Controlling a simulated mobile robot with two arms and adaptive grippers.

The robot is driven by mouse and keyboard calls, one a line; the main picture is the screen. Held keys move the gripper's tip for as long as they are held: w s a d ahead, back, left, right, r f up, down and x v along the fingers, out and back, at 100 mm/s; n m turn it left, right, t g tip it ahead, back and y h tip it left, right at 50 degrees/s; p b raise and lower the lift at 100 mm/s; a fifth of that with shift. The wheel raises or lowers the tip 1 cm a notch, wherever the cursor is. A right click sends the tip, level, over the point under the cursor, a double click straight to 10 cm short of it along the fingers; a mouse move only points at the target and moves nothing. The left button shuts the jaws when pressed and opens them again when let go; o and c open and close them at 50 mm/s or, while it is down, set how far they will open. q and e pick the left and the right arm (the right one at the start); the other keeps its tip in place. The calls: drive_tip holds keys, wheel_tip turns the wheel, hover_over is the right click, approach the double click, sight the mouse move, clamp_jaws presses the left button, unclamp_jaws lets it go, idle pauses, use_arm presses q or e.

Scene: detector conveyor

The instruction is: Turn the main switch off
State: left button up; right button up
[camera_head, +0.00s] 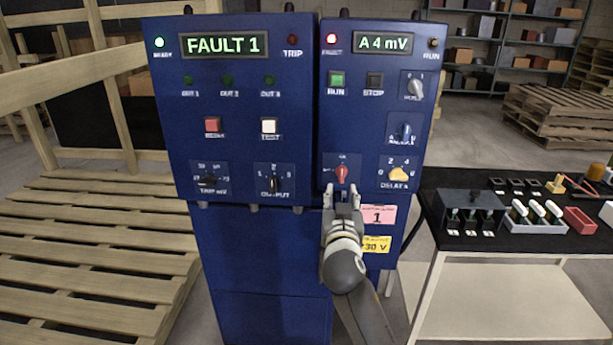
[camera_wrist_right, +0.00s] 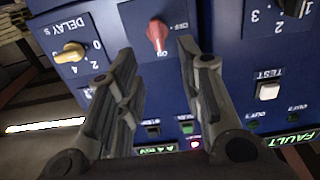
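The main switch is a red rotary knob (camera_head: 342,174) low on the right blue cabinet. In the right wrist view, which is upside down, the red knob (camera_wrist_right: 157,34) points towards the ON mark, with OFF to one side. My right gripper (camera_head: 342,190) is in front of the panel just below the knob. In the wrist view my right gripper (camera_wrist_right: 156,50) is open, with its two fingers apart on either side of the knob and nothing between them. I cannot tell whether the fingertips overlap the knob in depth. My left gripper is not in view.
The yellow DELAY knob (camera_head: 399,175) is close to the right of the switch, and the black OUTPUT knob (camera_head: 275,183) is to the left. A black-topped table (camera_head: 470,245) with small parts stands at right. Wooden pallets (camera_head: 90,260) lie at left.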

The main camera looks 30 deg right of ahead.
sight(342, 175)
drive_tip(key=p+x, duration=0.1)
drive_tip(key=x, duration=0.9)
drive_tip(key=shift+w+d, duration=0.2)
drive_tip(key=shift+d, duration=0.15)
drive_tip(key=shift+c, duration=0.4)
drive_tip(key=shift+r, duration=0.1)
clamp_jaws()
